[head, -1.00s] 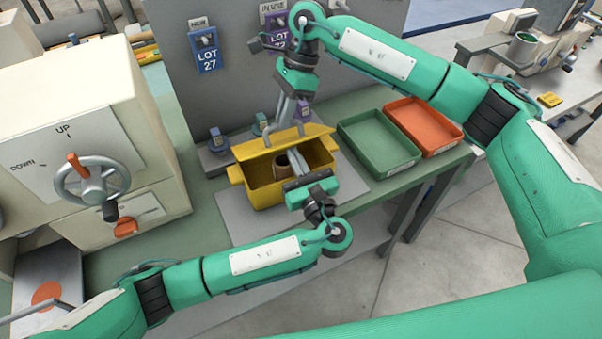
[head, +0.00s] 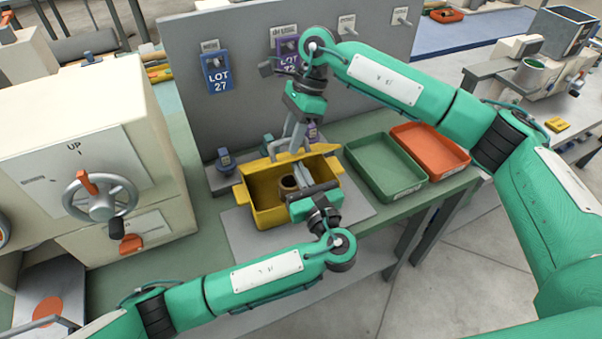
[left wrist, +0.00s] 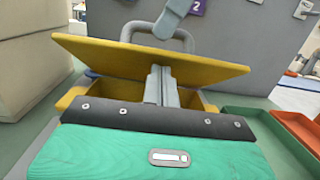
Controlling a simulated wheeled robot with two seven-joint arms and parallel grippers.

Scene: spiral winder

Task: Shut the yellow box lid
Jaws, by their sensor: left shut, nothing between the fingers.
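The yellow box (head: 265,214) sits on a grey mat on the bench, its top open toward me. Its yellow lid (head: 262,168) is raised and tilted at the back edge; in the left wrist view the lid (left wrist: 120,58) has a grey arched handle (left wrist: 186,42). A brown cup-like part (head: 288,185) is inside the box. My left gripper (left wrist: 161,74) is shut, its fingers over the box opening below the raised lid. My right gripper (head: 294,140) is at the lid's handle from above; its fingers overlap the handle, so their grip is unclear.
A green tray (head: 361,180) and an orange tray (head: 444,178) stand right of the box. A cream machine with a handwheel (head: 100,196) stands left. A grey panel (head: 180,45) with lot tags rises behind.

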